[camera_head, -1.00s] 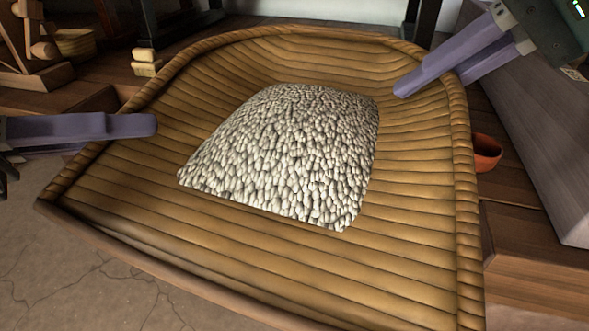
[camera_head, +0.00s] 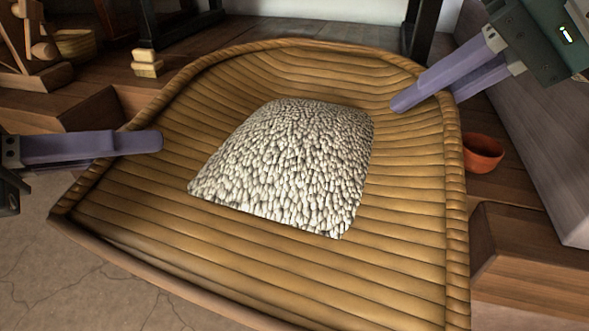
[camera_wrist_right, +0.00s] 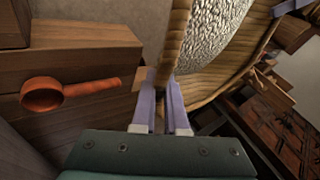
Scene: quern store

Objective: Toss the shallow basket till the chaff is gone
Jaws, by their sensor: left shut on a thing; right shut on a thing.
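The shallow basket (camera_head: 400,225) is a wide woven tray with a raised rim, held in front of me. A mound of pale grain (camera_head: 285,165) lies in its middle; no separate chaff can be made out. My left gripper (camera_head: 160,142) is shut on the basket's left rim, one finger showing inside. My right gripper (camera_head: 395,105) is shut on the right rim. In the right wrist view the right gripper (camera_wrist_right: 170,88) has its fingers on either side of the rim of the basket (camera_wrist_right: 178,35), with the grain (camera_wrist_right: 215,28) beyond.
An orange-red bowl (camera_head: 483,153) sits on wooden boards just right of the basket; in the right wrist view a ladle-like orange-red thing (camera_wrist_right: 42,94) shows a handle. Cracked floor (camera_head: 40,270) is clear at lower left.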

